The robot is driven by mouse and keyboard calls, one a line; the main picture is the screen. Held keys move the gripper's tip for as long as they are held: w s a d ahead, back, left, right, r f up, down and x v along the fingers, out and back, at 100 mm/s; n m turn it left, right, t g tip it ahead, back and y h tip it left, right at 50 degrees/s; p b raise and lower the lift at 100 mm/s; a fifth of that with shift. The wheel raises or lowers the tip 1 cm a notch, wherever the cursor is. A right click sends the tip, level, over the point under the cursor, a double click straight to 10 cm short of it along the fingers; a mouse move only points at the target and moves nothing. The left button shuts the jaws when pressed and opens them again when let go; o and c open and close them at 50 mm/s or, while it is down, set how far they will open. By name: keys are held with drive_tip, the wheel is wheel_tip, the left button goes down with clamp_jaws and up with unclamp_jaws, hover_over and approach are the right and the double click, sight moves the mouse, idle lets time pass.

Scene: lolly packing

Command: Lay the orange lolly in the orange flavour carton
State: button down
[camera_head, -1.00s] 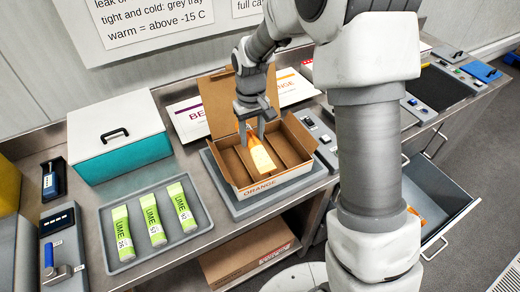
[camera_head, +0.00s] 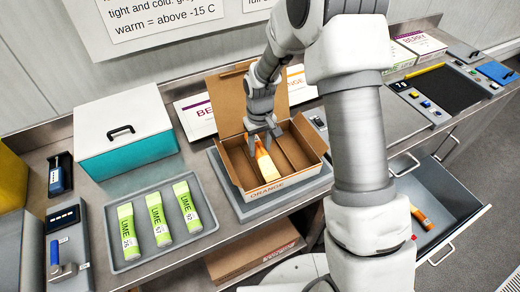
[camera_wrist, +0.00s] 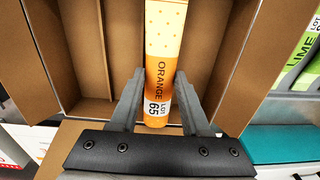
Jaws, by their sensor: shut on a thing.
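In the wrist view my gripper (camera_wrist: 160,75) is shut on the lolly (camera_wrist: 165,45), whose label reads ORANGE, LOT 65. The orange flavour carton (camera_head: 268,188) is an open brown box with ORANGE on its front and inner dividers. The lolly lies lengthwise inside the carton's outline, with its near end toward the front wall. I cannot tell whether it touches the carton floor. The fingers hide part of it.
The carton stands on a grey platform (camera_head: 225,170) with its lid flap up behind. A grey tray (camera_head: 135,262) holds three lime lollies at left. A white and teal cool box (camera_head: 125,150) stands behind. An open drawer (camera_head: 465,208) at right holds an orange packet (camera_head: 420,217).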

sight(260, 148)
wheel_tip(260, 148, down, 2)
drive_tip(key=shift+f, duration=0.1)
drive_tip(key=shift+f+b, duration=0.55)
drive_tip(key=shift+b, duration=0.05)
drive_tip(key=shift+c, duration=1.8)
unclamp_jaws()
drive_tip(key=shift+r, duration=0.15)
